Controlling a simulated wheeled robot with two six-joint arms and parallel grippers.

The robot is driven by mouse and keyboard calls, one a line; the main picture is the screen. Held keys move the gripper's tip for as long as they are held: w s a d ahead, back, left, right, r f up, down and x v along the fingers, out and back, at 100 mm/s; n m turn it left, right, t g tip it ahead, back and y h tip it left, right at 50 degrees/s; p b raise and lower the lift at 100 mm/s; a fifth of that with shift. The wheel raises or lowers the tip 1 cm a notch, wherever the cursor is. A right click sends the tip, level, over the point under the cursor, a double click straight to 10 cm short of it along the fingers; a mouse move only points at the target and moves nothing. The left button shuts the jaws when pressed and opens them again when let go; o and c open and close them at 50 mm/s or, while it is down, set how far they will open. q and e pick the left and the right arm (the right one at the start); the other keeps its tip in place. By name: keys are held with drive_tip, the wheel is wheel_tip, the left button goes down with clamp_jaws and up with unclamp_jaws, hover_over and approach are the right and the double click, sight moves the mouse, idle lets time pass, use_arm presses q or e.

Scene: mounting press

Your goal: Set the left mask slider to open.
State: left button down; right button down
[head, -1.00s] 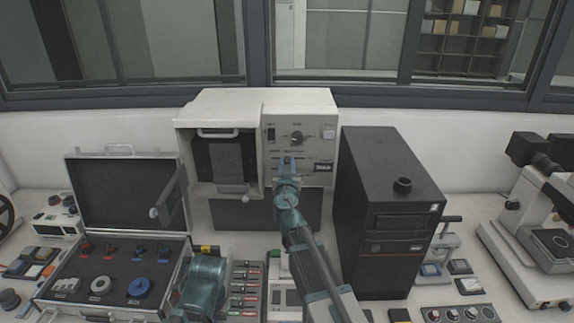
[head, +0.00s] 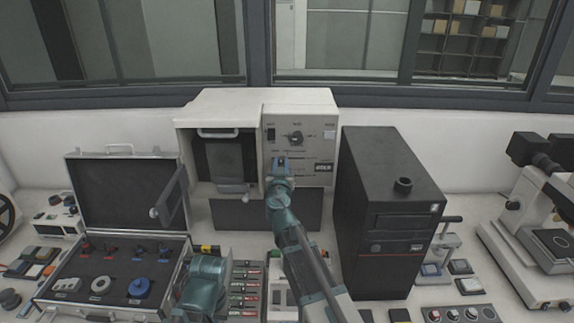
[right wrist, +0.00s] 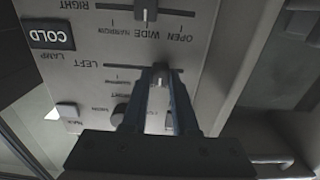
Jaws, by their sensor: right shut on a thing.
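The left mask slider's pale knob (right wrist: 159,76) sits on the track labelled LEFT in the right wrist view, where the panel appears upside down. My right gripper (right wrist: 160,88) is shut on this knob, one finger on each side. The knob stands near the WIDE mark, between NARROW and OPEN; its exact mark is hard to tell behind the fingers. The right slider's knob (right wrist: 146,8) shows on the track labelled RIGHT. In the head view my right gripper (head: 281,162) is at the control panel (head: 315,150) of the beige press and hides the knob. My left gripper is not visible.
The press's dark open door (head: 170,200) stands left of the panel. A black tower box (head: 390,215) stands close on the right. An open case (head: 125,200) with knobs lies at left, a microscope (head: 540,220) at far right.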

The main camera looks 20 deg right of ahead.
drive_tip(key=shift+w+a, duration=0.2)
drive_tip(key=shift+a, duration=0.45)
drive_tip(key=shift+w+a, duration=0.15)
drive_tip(key=shift+a, duration=0.45)
drive_tip(key=shift+d, duration=0.15)
drive_tip(key=c, duration=0.7)
unclamp_jaws()
drive_tip(key=shift+a, duration=0.2)
drive_tip(key=shift+d, duration=0.1)
drive_tip(key=shift+d, duration=0.1)
